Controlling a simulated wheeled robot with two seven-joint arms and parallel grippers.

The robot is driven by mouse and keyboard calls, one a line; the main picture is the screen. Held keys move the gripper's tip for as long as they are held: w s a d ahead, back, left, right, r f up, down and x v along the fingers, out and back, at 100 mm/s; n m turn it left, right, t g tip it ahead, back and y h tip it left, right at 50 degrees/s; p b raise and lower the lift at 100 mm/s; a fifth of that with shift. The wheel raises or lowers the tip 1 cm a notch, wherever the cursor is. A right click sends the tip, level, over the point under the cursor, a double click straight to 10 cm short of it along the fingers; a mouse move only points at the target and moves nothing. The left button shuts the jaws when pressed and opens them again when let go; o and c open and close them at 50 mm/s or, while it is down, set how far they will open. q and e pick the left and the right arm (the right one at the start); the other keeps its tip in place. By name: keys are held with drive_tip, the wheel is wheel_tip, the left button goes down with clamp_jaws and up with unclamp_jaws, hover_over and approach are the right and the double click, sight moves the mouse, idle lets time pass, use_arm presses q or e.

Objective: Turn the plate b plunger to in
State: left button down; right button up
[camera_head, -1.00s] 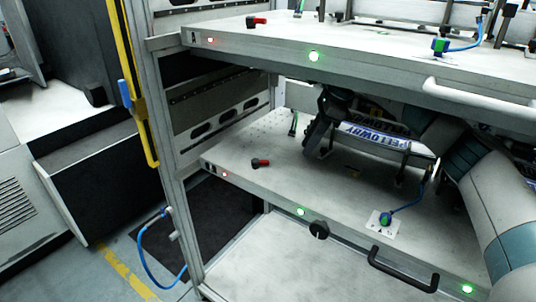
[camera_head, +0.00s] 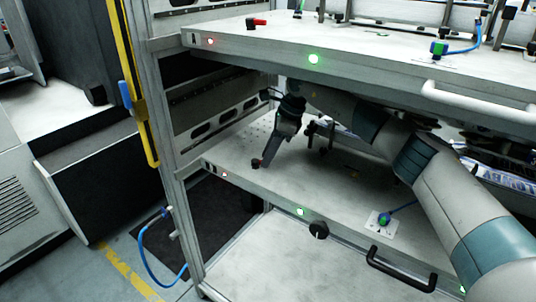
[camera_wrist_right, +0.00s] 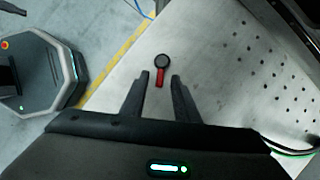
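A small black round knob with a red handle (camera_wrist_right: 160,77) sits on the lower plate (camera_head: 345,205), near its left front corner. The black part of this knob shows in the head view (camera_head: 255,163), with its red handle largely hidden by my gripper. No label tells whether this is the plate b plunger. My right gripper (camera_head: 266,161) points down over the handle. In the right wrist view its fingers (camera_wrist_right: 160,76) are open, with the red handle between their tips and space on both sides. My left gripper is not in view.
The upper plate (camera_head: 350,70) lies above my right arm and carries a similar red-handled knob (camera_head: 256,21). A frame post (camera_head: 150,130) stands at left.

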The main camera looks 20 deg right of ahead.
drive_tip(key=shift+f, duration=0.15)
clamp_jaws()
drive_tip(key=shift+s, duration=0.1)
drive_tip(key=shift+s+a+m+t, duration=0.2)
drive_tip(key=shift+m+t, duration=0.2)
drive_tip(key=shift+m, duration=0.5)
drive_tip(key=shift+s+a+m+t+h, duration=0.2)
drive_tip(key=shift+s+m+t+h, duration=0.1)
drive_tip(key=shift+m, duration=0.8)
drive_tip(key=shift+s+a+m, duration=0.15)
drive_tip(key=shift+m, duration=0.45)
drive_tip(key=shift+s+a+m+t+h, duration=0.15)
drive_tip(key=shift+m+t+h, duration=0.2)
drive_tip(key=shift+m, duration=0.35)
